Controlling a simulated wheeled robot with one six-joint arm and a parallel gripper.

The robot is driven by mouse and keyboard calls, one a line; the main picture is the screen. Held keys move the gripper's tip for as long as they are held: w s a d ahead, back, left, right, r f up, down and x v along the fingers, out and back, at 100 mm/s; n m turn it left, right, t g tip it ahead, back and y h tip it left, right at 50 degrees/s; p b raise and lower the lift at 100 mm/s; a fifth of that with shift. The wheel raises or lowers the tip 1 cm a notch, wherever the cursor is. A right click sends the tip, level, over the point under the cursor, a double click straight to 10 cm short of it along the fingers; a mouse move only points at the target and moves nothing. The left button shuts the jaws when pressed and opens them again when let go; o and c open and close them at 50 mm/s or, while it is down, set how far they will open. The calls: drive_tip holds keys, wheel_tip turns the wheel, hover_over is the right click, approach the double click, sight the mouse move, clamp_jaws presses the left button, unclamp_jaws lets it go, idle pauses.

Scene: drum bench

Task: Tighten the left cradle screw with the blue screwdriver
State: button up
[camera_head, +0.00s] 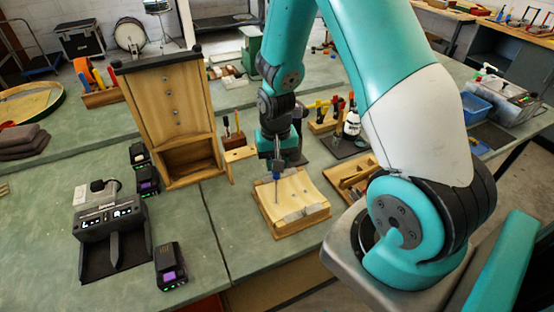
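A pale wooden block (300,192), seemingly the cradle, lies on the green bench in the middle of the view. It has a light strip along its front edge. My gripper (278,158) points down above the block's left part. It appears shut on a screwdriver (277,188), whose thin shaft reaches down to the block's left side. A little blue shows at the fingers, but most of the handle is hidden. The left cradle screw is too small to make out, and I cannot tell whether the tip touches it.
A tall wooden box (172,100) stands to the left behind the block. A wooden tool tray (352,180) lies to the right, with a dark bottle (351,124) behind it. A black device (112,228) and battery (170,266) sit at left. Bench between them and the block is clear.

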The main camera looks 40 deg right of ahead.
drive_tip(key=n, duration=0.4)
drive_tip(key=shift+f, duration=0.2)
idle(0.3)
drive_tip(key=m, duration=0.4)
drive_tip(key=shift+m, duration=0.3)
drive_tip(key=m, duration=0.5)
drive_tip(key=shift+s, duration=0.1)
